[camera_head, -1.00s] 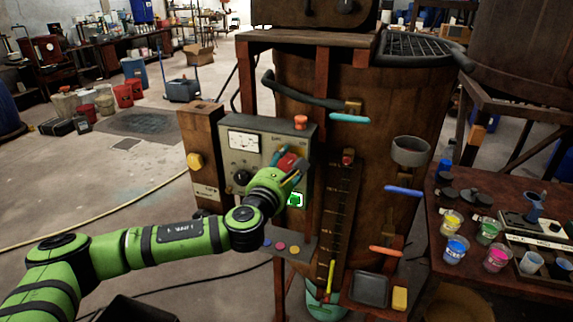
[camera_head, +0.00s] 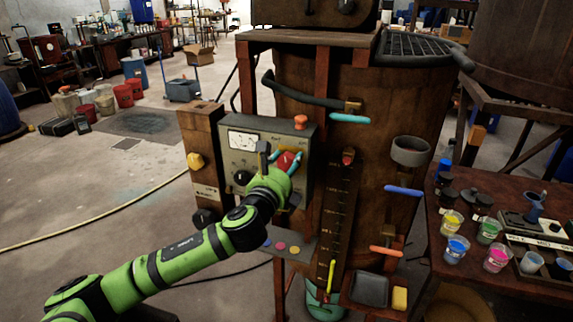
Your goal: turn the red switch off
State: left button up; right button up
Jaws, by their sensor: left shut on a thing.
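The red switch (camera_head: 286,161) is on the front of the grey control panel (camera_head: 236,160), which is fixed to the brown vat. My left gripper (camera_head: 289,160) is at the panel, its teal fingertips on either side of the red switch and shut on it. The green wrist hides the lower part of the switch and some of the panel around it. The exact angle of the switch is hard to tell. My right gripper does not show.
An orange-red button (camera_head: 301,121) sits on top of the panel. A wooden post with a yellow knob (camera_head: 195,161) stands to the left. Turquoise (camera_head: 350,118), blue (camera_head: 403,191) and orange (camera_head: 386,251) handles stick out of the vat. A table with paint cups (camera_head: 456,247) is at right.

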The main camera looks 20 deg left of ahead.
pick_arm(q)
jog(key=n, duration=0.3)
jog(key=shift+r+n, duration=0.15)
jog(key=shift+n, duration=1.95)
jog(key=o, duration=1.2)
jog(key=shift+c, duration=0.2)
jog(key=shift+s, duration=0.1)
jog(key=shift+s, duration=0.3)
jog(key=s, duration=1.1)
jog(key=shift+a, duration=0.25)
